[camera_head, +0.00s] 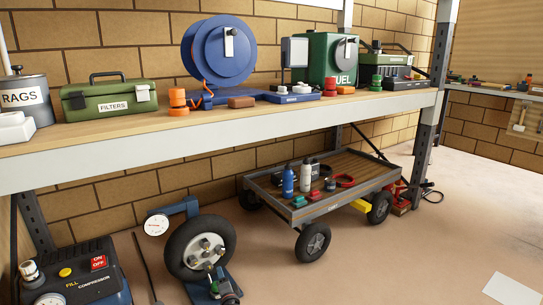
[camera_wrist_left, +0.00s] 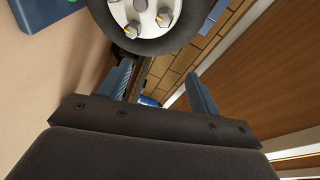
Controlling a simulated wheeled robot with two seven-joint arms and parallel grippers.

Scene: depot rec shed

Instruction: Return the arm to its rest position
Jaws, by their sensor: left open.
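The wheel's pale hub and bolts (camera_wrist_left: 145,12) show at the top of that view, beyond the fingers. I cannot tell the exact gap between gripper and wheel. My right gripper is in neither view.
A shelf (camera_head: 240,137) with a rags bin, filters box, blue reel and fuel can runs above. A compressor (camera_head: 75,275) stands lower left. A cart (camera_head: 290,211) carrying bottles stands right of the wheel. The floor (camera_head: 420,255) at right is mostly clear.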

